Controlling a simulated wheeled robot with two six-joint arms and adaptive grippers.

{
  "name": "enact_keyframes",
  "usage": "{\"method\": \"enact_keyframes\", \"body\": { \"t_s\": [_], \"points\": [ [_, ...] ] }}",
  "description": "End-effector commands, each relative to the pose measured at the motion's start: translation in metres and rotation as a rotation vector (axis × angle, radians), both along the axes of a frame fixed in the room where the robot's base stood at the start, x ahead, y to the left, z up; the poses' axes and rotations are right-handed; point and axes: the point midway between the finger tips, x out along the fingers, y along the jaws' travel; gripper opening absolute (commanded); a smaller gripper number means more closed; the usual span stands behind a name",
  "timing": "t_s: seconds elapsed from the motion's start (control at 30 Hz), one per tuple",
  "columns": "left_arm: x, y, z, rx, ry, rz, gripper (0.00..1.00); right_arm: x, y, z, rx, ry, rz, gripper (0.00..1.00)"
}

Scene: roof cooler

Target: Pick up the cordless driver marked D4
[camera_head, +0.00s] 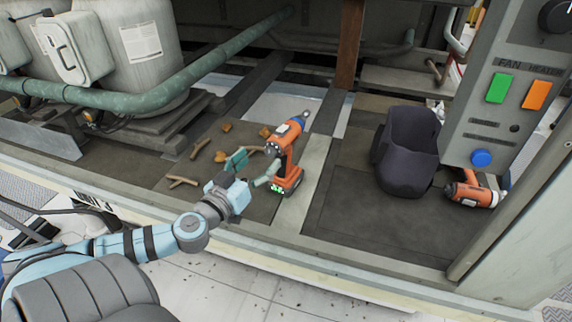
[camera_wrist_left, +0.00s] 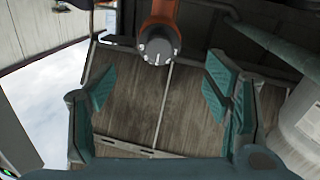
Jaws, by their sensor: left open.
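An orange cordless driver (camera_head: 284,158) stands upright on its battery on the cooler deck, with a blue and grey nose pointing up to the right. No D4 mark is legible on it. My left gripper (camera_head: 252,169) is open and empty just left of the driver's grip. In the left wrist view a grey chuck on an orange body (camera_wrist_left: 157,46) shows at the top, above the gap between my spread teal fingers (camera_wrist_left: 159,85). A second orange driver (camera_head: 470,193) lies at the right, partly hidden by the control panel; its mark is not readable. My right gripper is out of view.
A dark open holster (camera_head: 408,165) stands right of the upright driver. Twigs (camera_head: 184,181) and dry leaves lie left of it. A green pipe (camera_head: 150,101), grey tank (camera_head: 135,50), brown post (camera_head: 349,45) and control panel (camera_head: 500,110) bound the deck.

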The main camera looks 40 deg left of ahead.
Motion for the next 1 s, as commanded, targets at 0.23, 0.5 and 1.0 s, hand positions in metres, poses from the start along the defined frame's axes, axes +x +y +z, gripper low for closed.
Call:
{"method": "enact_keyframes", "body": {
  "t_s": [0.23, 0.5, 1.0],
  "points": [
    [0.061, 0.011, 0.001, -0.011, -0.008, 0.004, 0.71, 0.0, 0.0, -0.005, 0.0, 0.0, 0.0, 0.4],
    [0.098, 0.016, 0.0, -0.011, -0.004, 0.004, 0.71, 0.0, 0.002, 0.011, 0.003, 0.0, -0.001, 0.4],
    [0.13, 0.021, -0.007, -0.004, -0.001, 0.002, 0.56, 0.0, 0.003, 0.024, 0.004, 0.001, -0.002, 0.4]
  ]
}}
